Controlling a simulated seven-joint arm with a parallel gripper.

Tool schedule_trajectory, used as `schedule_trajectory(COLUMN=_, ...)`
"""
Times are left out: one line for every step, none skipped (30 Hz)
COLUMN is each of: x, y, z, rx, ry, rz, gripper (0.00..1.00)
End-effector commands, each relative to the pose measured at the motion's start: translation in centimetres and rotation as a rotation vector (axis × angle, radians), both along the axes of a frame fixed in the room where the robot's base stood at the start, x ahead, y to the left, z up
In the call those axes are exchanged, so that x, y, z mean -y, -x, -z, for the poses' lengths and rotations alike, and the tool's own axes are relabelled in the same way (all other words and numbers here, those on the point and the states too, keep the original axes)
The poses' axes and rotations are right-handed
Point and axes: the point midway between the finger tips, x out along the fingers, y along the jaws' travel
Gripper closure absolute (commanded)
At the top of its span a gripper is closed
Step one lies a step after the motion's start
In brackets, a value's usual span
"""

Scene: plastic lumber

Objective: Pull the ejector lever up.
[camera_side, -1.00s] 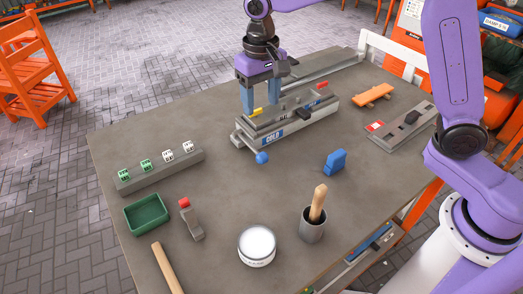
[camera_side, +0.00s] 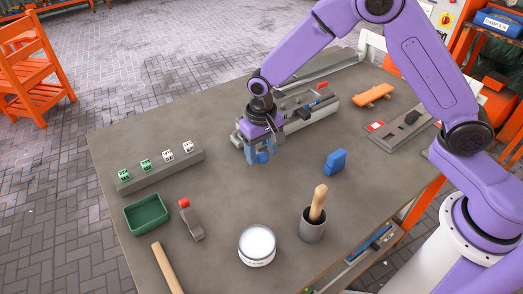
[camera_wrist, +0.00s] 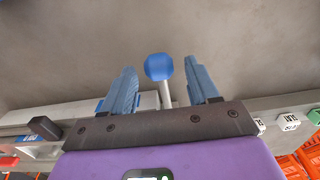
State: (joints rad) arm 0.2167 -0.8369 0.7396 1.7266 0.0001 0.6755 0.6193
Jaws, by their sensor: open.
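The ejector lever appears as a blue ball knob (camera_wrist: 158,66) on a pale grey rod (camera_wrist: 166,94). It sticks out from the front end of the grey mould block (camera_side: 313,115). My gripper (camera_wrist: 160,76) is open, with one blue finger on each side of the lever. The knob lies between the fingertips with gaps on both sides, and I see no contact. In the side view my gripper (camera_side: 260,154) is low at the block's front end. It partly hides the knob and covers the block's front label and yellow part.
A blue block (camera_side: 335,162) stands to the right on the table. A grey rack with several small cubes (camera_side: 160,171), a green tray (camera_side: 146,214), a red-tipped clamp (camera_side: 192,219), a white tub (camera_side: 257,246) and a cup with a wooden handle (camera_side: 313,224) lie nearer. Table between is clear.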

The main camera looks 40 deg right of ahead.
Motion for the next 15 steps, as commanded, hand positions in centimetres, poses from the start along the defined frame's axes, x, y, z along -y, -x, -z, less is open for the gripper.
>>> schedule_trajectory(x=0.04, y=0.02, z=0.3, rx=-0.001, ry=0.001, rz=0.001, gripper=0.4)
schedule_trajectory(x=0.04, y=0.01, z=0.41, rx=-0.001, ry=0.001, rz=0.001, gripper=0.4)
schedule_trajectory(x=0.03, y=0.0, z=0.49, rx=0.0, ry=0.0, rz=0.001, gripper=0.4)
schedule_trajectory(x=0.03, y=0.0, z=0.53, rx=0.0, ry=0.0, rz=0.001, gripper=0.4)
schedule_trajectory(x=0.03, y=-0.01, z=0.55, rx=0.0, ry=0.0, rz=0.001, gripper=0.4)
schedule_trajectory(x=0.02, y=-0.01, z=0.55, rx=0.0, ry=0.0, rz=0.001, gripper=0.4)
schedule_trajectory(x=0.02, y=-0.02, z=0.55, rx=0.001, ry=0.0, rz=0.001, gripper=0.4)
schedule_trajectory(x=0.02, y=-0.02, z=0.54, rx=0.001, ry=0.0, rz=0.001, gripper=0.4)
schedule_trajectory(x=0.01, y=-0.02, z=0.53, rx=0.001, ry=0.0, rz=0.001, gripper=0.4)
schedule_trajectory(x=0.01, y=-0.02, z=0.53, rx=0.001, ry=0.0, rz=0.001, gripper=0.4)
schedule_trajectory(x=0.01, y=-0.01, z=0.53, rx=0.0, ry=0.0, rz=0.001, gripper=0.4)
schedule_trajectory(x=0.01, y=-0.01, z=0.52, rx=0.0, ry=0.0, rz=0.001, gripper=0.53)
schedule_trajectory(x=0.01, y=-0.01, z=0.52, rx=0.0, ry=0.0, rz=0.001, gripper=0.63)
schedule_trajectory(x=0.01, y=-0.01, z=0.52, rx=0.0, ry=0.0, rz=0.001, gripper=0.73)
schedule_trajectory(x=0.01, y=-0.01, z=0.52, rx=0.0, ry=0.0, rz=0.001, gripper=0.86)
